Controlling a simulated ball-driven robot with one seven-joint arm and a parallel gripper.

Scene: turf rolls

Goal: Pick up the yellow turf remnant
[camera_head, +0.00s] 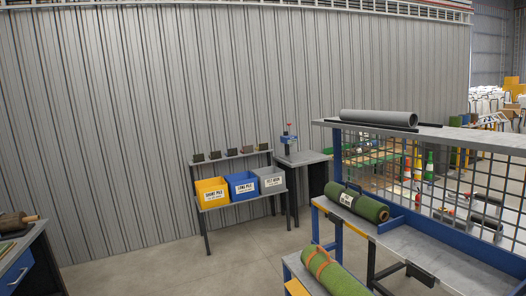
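I cannot make out a yellow turf remnant in this view. Several small dark pieces (215,155) stand in a row on a narrow shelf (243,155) above the bins against the wall; they are too small to identify, and none looks clearly yellow. My gripper is not in view.
A yellow bin (211,198), a blue bin (241,190) and a grey bin (270,185) sit on a stand. Green turf rolls (372,207) (338,277) lie on the right-hand rack, with a grey roll (378,117) on top. A blue-drawered bench (22,278) is at left. Floor between is clear.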

